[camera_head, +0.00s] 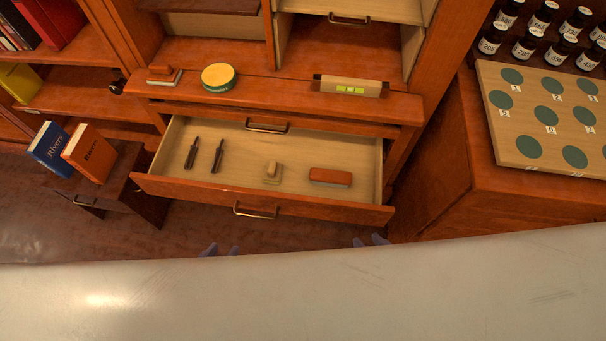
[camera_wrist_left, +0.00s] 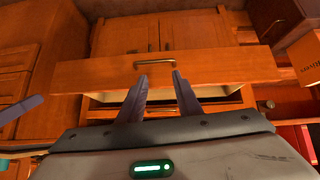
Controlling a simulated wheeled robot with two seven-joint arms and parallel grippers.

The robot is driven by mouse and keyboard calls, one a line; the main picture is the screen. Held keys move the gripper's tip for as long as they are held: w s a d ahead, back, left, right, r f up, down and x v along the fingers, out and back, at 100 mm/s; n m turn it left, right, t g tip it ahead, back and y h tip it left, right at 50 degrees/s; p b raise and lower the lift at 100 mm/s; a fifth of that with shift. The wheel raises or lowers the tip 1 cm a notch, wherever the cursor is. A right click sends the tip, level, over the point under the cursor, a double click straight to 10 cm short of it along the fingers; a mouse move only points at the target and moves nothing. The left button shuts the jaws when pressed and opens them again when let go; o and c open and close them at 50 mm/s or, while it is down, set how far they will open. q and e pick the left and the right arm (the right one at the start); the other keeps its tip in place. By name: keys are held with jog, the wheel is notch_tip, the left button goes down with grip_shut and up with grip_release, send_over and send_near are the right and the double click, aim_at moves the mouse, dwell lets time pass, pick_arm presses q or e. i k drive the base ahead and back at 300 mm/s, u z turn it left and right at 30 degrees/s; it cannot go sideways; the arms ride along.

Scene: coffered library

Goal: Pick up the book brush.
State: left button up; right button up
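I cannot tell for sure which thing is the book brush. A small brush-like piece (camera_head: 165,76) with a brown wooden top and pale underside lies at the left of the ledge. The open drawer (camera_head: 160,187) holds a red-brown block (camera_head: 330,177), a small pale wooden-handled piece (camera_head: 272,172) and two dark slim tools (camera_head: 205,155). My left gripper (camera_head: 221,250) is low in front of the drawer; in the left wrist view its fingers (camera_wrist_left: 160,85) are apart and empty. My right gripper (camera_head: 369,241) shows only its fingertips, apart, near the drawer's right front corner.
A round green-rimmed tin (camera_head: 218,77) and a boxed level-like tool (camera_head: 350,86) lie on the ledge. Two books (camera_head: 88,152) stand on a low cabinet at left. A board with green discs (camera_head: 540,115) and several dark bottles (camera_head: 525,45) are at right.

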aim_at(317, 176)
jog(key=u, duration=1.7)
jog(key=i, duration=0.55)
jog(key=z, duration=3.25)
